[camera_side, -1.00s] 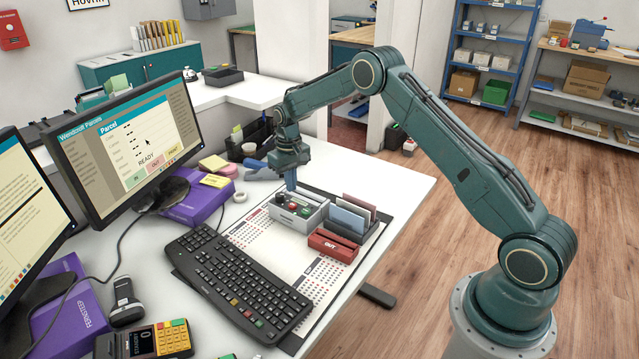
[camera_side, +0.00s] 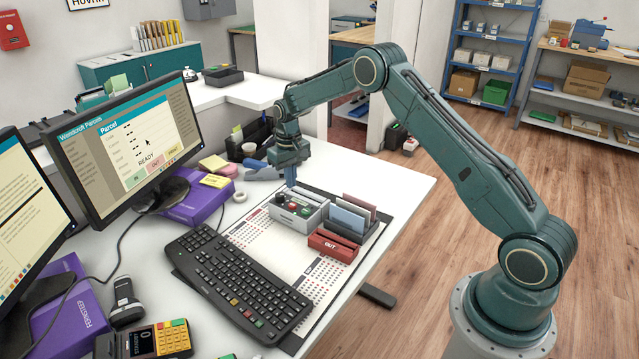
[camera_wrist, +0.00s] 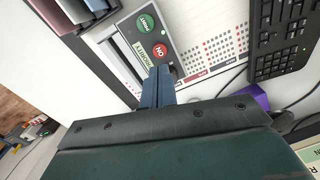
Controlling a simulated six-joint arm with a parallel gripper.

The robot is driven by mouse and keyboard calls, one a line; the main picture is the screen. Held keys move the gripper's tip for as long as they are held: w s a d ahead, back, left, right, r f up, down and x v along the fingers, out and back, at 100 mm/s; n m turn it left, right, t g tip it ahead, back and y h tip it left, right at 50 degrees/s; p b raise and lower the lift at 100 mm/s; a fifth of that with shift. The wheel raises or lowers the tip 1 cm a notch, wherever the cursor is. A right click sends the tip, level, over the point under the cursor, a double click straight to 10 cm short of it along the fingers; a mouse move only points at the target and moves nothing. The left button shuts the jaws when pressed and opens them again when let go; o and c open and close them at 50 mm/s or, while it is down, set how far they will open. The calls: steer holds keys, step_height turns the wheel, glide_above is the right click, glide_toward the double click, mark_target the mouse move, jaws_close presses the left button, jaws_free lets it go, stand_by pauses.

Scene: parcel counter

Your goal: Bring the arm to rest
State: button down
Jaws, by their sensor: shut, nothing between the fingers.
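My gripper (camera_side: 290,183) is shut and empty. It points down just above the back edge of the grey button box (camera_side: 299,212) on the counter; I cannot tell whether the fingertips touch it. The box carries a red and a green button on its dark top. In the wrist view my blue fingers (camera_wrist: 158,82) end close to the red ON button (camera_wrist: 160,51). The green button (camera_wrist: 145,23) lies farther along the box. Part of the box is hidden behind the fingers there.
A card rack (camera_side: 349,219) and a red OUT tray (camera_side: 333,246) stand right of the box. A monitor (camera_side: 128,150) and a purple box (camera_side: 199,203) stand left. The counter's right side is clear.

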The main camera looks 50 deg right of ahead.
steer(key=shift+r, duration=1.4)
stand_by(1.1)
stand_by(0.3)
steer(key=s+a+r+t, duration=0.1)
steer(key=s+a+r, duration=0.2)
steer(key=s+r, duration=0.35)
steer(key=s+a+r+n+t, duration=0.1)
steer(key=s+a+r, duration=0.25)
steer(key=r, duration=0.55)
steer(key=s+a+r+t, duration=0.1)
steer(key=s+a+r, duration=0.1)
steer(key=s+r, duration=0.45)
steer(key=s+a+t, duration=0.1)
steer(key=s+a, duration=0.1)
steer(key=s, duration=0.9)
steer(key=s+a+n+t, duration=0.1)
steer(key=s+a, duration=0.2)
steer(key=s, duration=0.9)
steer(key=shift+s+r+n+t, duration=0.15)
steer(key=shift+r+n+t, duration=0.15)
steer(key=shift+r, duration=0.15)
